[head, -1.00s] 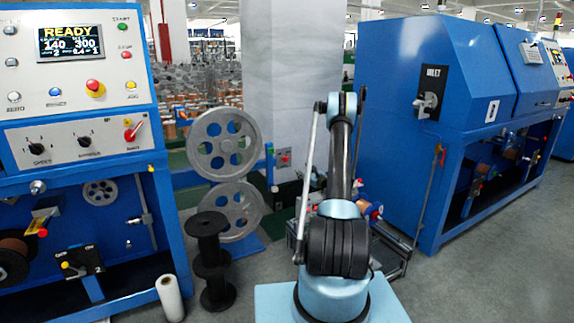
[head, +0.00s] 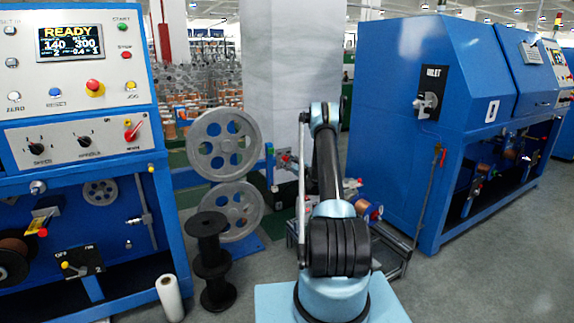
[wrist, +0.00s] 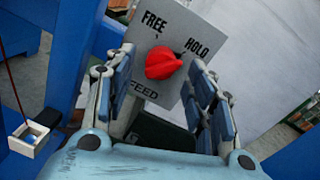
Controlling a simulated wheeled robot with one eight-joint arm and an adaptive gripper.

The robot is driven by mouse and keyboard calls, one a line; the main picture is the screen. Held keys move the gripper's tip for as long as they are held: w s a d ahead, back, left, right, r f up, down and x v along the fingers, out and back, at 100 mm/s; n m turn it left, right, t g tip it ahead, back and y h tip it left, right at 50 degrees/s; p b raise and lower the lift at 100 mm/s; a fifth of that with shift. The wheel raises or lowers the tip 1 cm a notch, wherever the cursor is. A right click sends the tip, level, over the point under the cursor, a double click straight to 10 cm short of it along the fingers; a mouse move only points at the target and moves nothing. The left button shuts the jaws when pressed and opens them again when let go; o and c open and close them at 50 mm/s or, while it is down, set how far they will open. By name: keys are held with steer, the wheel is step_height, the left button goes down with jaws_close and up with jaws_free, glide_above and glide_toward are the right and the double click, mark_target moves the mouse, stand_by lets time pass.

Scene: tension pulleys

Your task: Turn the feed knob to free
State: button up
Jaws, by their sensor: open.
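The red feed knob (wrist: 163,64) sits on a grey plate (wrist: 178,22) marked FREE, HOLD and FEED in the wrist view. FREE is above the knob to the left and HOLD is above it to the right. The knob's narrow end appears to point right, below the HOLD lettering, but the exact setting is hard to tell. My gripper (wrist: 160,68) is open, with one finger on each side of the knob. I see gaps between the fingers and the knob. In the head view my arm's end partly hides the plate.
A blue frame with large grey pulleys (head: 222,140) stands left of my arm. A white pillar (head: 285,60) rises behind the knob. A blue machine cabinet (head: 420,70) stands at right, and a blue control console (head: 75,85) at left. Black spools (head: 210,260) stand on the floor.

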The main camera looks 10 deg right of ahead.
steer(key=shift+x, duration=0.95)
steer(key=c, duration=1.1)
steer(key=n, duration=0.4)
steer(key=shift+n, duration=0.3)
steer(key=n, duration=0.3)
steer(key=shift+s+n+g+h, duration=0.1)
steer(key=shift+n+g+h, duration=0.2)
steer(key=n, duration=0.4)
steer(key=shift+a+r, duration=0.1)
steer(key=shift+o, duration=0.5)
steer(key=shift+n+h, duration=0.3)
steer(key=shift+n, duration=1.2)
